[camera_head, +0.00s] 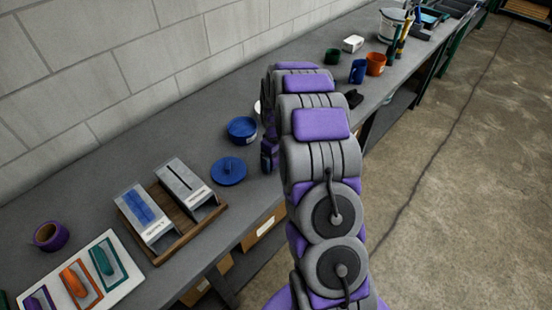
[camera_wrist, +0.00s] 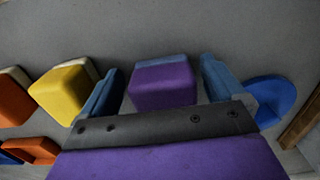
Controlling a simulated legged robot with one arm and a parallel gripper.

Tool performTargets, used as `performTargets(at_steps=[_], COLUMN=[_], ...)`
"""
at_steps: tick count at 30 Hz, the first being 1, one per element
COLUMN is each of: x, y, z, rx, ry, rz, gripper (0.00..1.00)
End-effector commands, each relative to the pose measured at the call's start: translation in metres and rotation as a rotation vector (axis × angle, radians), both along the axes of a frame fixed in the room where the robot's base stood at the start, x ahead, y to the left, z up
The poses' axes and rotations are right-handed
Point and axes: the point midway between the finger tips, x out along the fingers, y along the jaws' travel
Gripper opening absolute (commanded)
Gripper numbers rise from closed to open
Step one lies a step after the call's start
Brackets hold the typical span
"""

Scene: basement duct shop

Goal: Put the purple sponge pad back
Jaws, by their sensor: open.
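The purple sponge pad (camera_wrist: 163,86) shows in the wrist view as a purple block with a blue-grey layer along its far edge. It sits on the grey bench top. My gripper (camera_wrist: 160,72) is open, with one blue finger on each side of the pad. I cannot tell whether either finger touches it. In the head view my gripper (camera_head: 268,143) is low over the bench beyond the blue lid, and my arm hides the pad there.
A blue lid (camera_head: 229,171) and blue tub (camera_head: 242,129) are left of my gripper. A wooden tray (camera_head: 168,249) holds two box-like holders, and a white board (camera_head: 117,286) carries coloured tools. In the wrist view, a yellow block (camera_wrist: 64,93) and orange blocks (camera_wrist: 12,105) are on the left.

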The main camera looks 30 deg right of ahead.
Motion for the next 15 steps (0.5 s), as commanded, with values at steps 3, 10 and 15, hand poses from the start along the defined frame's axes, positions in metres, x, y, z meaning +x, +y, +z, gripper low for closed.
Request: performTargets(at_steps=[3,10,15], x=[0.001,0.002,0.002], y=[0.0,0.0,0.0], z=[0.009,0.045,0.081], rx=[0.0,-0.002,-0.001], ry=[-0.002,-0.007,-0.007], rz=[0.0,0.0,0.0], gripper=[0.95,0.95,0.95])
